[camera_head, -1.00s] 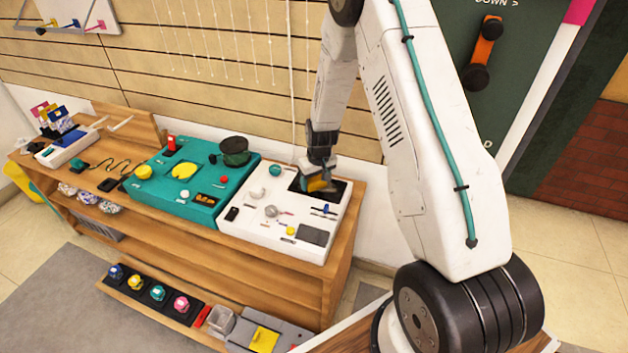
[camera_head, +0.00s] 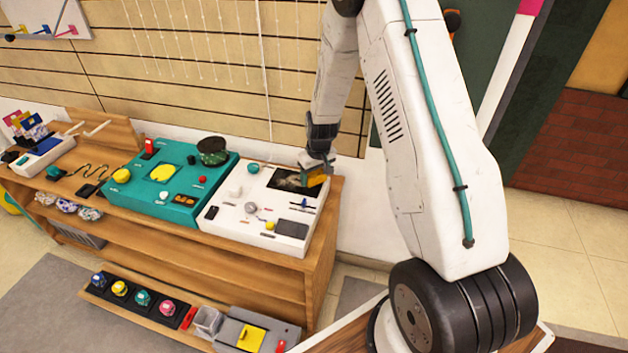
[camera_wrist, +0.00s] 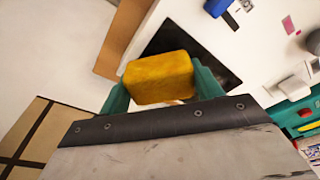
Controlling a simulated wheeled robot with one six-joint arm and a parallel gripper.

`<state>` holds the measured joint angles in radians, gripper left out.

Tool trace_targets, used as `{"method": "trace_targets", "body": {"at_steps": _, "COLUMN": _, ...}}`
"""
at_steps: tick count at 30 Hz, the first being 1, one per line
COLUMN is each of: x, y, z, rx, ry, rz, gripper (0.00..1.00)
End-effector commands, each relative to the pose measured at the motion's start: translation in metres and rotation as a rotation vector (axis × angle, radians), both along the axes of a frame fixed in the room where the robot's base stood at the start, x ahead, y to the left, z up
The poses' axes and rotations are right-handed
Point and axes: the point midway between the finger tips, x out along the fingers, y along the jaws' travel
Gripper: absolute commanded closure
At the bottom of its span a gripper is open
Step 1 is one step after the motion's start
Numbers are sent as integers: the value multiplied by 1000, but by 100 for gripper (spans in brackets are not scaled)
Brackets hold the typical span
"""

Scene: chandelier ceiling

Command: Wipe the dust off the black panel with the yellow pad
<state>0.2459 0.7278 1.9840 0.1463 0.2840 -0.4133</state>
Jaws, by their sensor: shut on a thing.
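The black panel (camera_head: 285,180) is set in the back right part of the white board. Pale greyish marks show on its left part in the head view. In the wrist view the panel (camera_wrist: 186,38) is dark, with faint pale specks near its right corner. My gripper (camera_head: 317,170) is shut on the yellow pad (camera_head: 316,181), over the panel's right end. In the wrist view the pad (camera_wrist: 160,77) sits between the teal fingers and hides part of the panel. I cannot tell whether the pad touches the panel.
The white board (camera_head: 226,218) carries small knobs, a blue-handled piece and a grey plate. A teal board (camera_head: 150,203) with a dark pot (camera_head: 212,150) stands to its left on the wooden bench (camera_head: 318,235). The slatted wall is close behind.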

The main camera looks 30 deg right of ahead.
Motion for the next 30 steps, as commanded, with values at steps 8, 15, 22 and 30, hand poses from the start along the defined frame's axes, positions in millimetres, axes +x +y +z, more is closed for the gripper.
{"method": "trace_targets", "body": {"at_steps": 8, "x": -1, "y": 1, "z": 24, "rx": 1, "ry": 3, "rz": 1, "gripper": 60}}
{"method": "trace_targets", "body": {"at_steps": 15, "x": -1, "y": 3, "z": 46, "rx": 1, "ry": 3, "rz": 2, "gripper": 60}}
{"method": "trace_targets", "body": {"at_steps": 22, "x": -1, "y": 4, "z": 57, "rx": 1, "ry": 4, "rz": 3, "gripper": 60}}
{"method": "trace_targets", "body": {"at_steps": 30, "x": -1, "y": 4, "z": 57, "rx": 1, "ry": 5, "rz": 3, "gripper": 60}}
